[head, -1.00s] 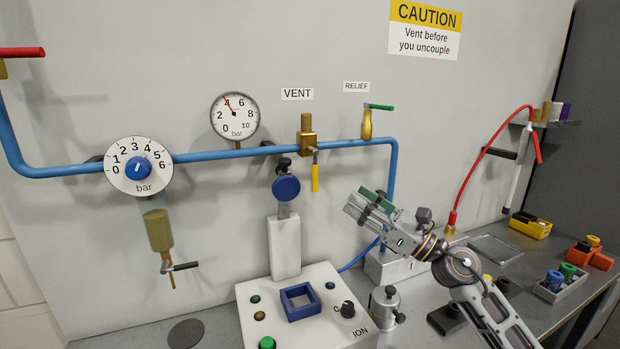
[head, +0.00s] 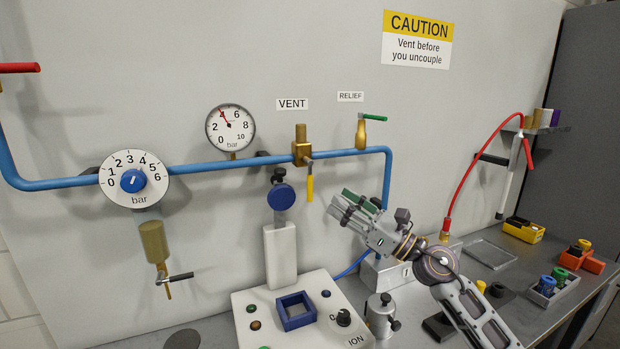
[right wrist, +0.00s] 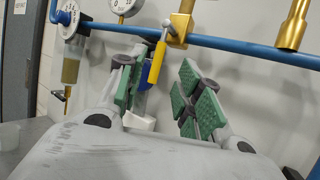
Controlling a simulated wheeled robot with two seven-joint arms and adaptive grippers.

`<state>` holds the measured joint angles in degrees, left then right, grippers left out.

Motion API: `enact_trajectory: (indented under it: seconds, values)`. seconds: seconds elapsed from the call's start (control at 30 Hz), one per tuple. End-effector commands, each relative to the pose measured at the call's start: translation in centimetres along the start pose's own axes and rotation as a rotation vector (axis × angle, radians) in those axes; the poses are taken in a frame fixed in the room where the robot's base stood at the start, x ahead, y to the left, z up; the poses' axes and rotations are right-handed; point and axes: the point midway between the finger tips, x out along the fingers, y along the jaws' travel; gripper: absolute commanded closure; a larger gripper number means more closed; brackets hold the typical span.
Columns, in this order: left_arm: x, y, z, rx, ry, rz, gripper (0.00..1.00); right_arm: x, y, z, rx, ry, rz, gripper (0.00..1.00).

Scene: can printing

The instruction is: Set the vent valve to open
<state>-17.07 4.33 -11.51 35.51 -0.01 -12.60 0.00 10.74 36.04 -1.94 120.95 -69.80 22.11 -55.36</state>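The vent valve (head: 301,146) is a brass body on the blue pipe, below the VENT label (head: 292,104). Its yellow handle (head: 310,187) hangs straight down, across the pipe. In the right wrist view the yellow handle (right wrist: 157,62) shows beyond the fingers, between them and higher up. My right gripper (head: 357,205) is to the right of the handle and a little lower, apart from it, pointing up and left. Its green-padded fingers are spread open with nothing between them in the right wrist view (right wrist: 158,100). My left gripper is not in view.
The relief valve (head: 361,133) with a green handle stands on the pipe to the right. The pressure gauge (head: 230,128) and regulator dial (head: 134,180) are to the left. A blue round part on a white post (head: 280,196) stands close below the vent valve.

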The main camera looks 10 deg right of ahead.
Motion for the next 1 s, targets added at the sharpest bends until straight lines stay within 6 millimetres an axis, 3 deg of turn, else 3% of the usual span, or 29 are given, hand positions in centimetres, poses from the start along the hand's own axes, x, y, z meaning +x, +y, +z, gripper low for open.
enact_trajectory:
  seconds: [1.0]
  values:
    - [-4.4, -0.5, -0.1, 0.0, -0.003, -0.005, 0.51, 9.8, 0.0, 0.2, 0.0, -0.002, -0.001, 0.65]
